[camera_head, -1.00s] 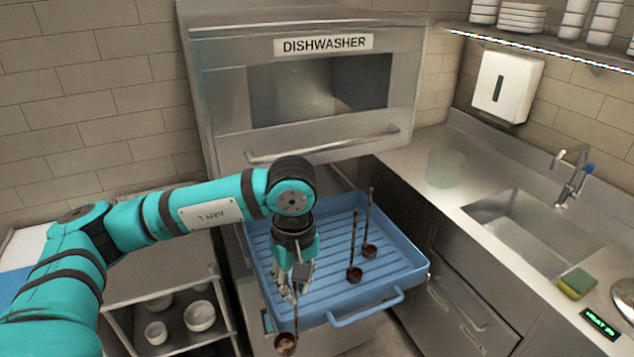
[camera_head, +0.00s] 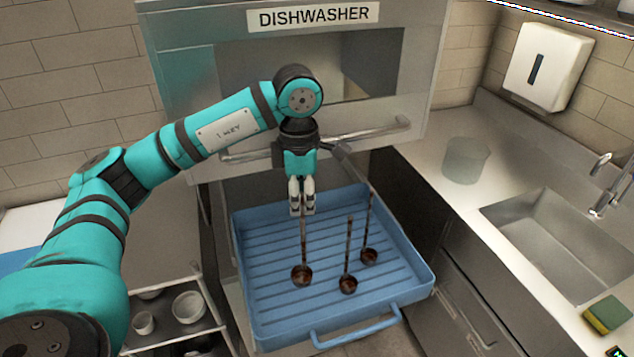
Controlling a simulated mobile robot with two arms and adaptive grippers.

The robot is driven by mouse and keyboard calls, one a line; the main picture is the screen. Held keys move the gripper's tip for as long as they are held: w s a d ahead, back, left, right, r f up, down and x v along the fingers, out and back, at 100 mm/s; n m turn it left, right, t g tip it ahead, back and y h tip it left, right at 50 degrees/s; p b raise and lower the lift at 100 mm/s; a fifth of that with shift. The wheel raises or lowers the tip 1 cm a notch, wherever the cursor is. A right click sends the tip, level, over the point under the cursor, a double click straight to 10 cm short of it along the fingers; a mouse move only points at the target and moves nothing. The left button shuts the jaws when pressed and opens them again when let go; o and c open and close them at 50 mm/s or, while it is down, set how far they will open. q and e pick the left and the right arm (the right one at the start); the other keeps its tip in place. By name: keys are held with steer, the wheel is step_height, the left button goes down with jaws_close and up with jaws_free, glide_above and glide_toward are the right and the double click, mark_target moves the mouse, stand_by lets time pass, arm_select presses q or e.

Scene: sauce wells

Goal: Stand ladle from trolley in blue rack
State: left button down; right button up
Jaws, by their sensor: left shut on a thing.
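My left gripper (camera_head: 302,208) is shut on the upper handle of a dark brown ladle (camera_head: 302,275). The ladle hangs upright, bowl down, over the left-middle part of the blue rack (camera_head: 420,262). I cannot tell whether its bowl touches the rack floor. Two similar ladles, one in the middle (camera_head: 348,284) and one further right (camera_head: 369,256), stand upright in the rack with nothing holding them. The trolley (camera_head: 178,335) is at the lower left, partly hidden by my left arm. My right gripper is not in view.
The dishwasher (camera_head: 215,25) stands behind the rack, with its handle bar (camera_head: 375,133) near my wrist. White bowls (camera_head: 188,307) sit on the trolley's lower shelf. A counter with a sink (camera_head: 550,245) and sponge (camera_head: 607,314) is at the right. The rack's front left is clear.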

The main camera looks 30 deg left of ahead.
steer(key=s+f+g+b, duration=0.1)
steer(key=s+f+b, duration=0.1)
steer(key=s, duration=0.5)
arm_select(q)
steer(key=f+b, duration=0.1)
steer(key=f, duration=0.2)
steer(key=f+b, duration=0.2)
steer(key=f, duration=0.1)
steer(key=s+f+b, duration=0.1)
steer(key=f+b, duration=0.1)
steer(key=f, duration=0.2)
steer(key=shift+f+b, duration=0.15)
steer(key=shift+b, duration=0.2)
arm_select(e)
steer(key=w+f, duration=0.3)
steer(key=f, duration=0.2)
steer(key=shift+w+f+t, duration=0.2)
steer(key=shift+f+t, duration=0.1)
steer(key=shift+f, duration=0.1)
arm_select(q)
steer(key=shift+s+f, duration=0.1)
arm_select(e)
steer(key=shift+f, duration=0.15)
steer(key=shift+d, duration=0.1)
